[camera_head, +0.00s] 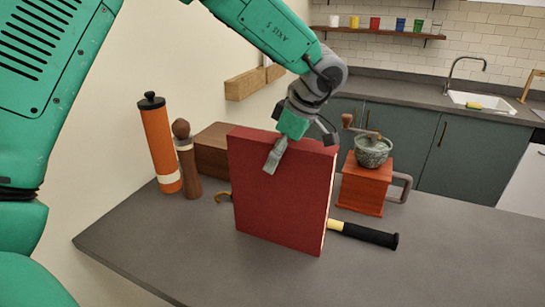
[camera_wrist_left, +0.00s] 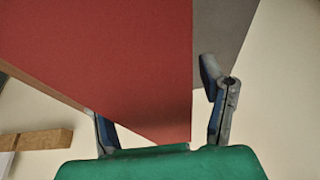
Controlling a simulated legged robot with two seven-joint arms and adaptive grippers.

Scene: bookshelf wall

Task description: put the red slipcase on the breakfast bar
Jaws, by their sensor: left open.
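The red slipcase (camera_head: 280,205) stands upright on the grey counter (camera_head: 160,250) in the head view. Its broad red face is toward me. My left gripper (camera_head: 300,150) is open at its top edge. One finger hangs in front of the red face and the other is at the far side, partly hidden. In the left wrist view the slipcase (camera_wrist_left: 110,60) fills the upper middle and covers part of the left finger. The right finger shows clear beside it, so the slipcase appears between the fingers of the left gripper (camera_wrist_left: 162,110). My right gripper is not in view.
An orange cylinder (camera_head: 160,145), a wooden mill (camera_head: 187,165) and a brown box (camera_head: 212,150) stand left. A coffee grinder (camera_head: 365,185) stands right, near a black-handled tool (camera_head: 370,235). The counter's front left and right are clear. A sink (camera_head: 490,102) is behind.

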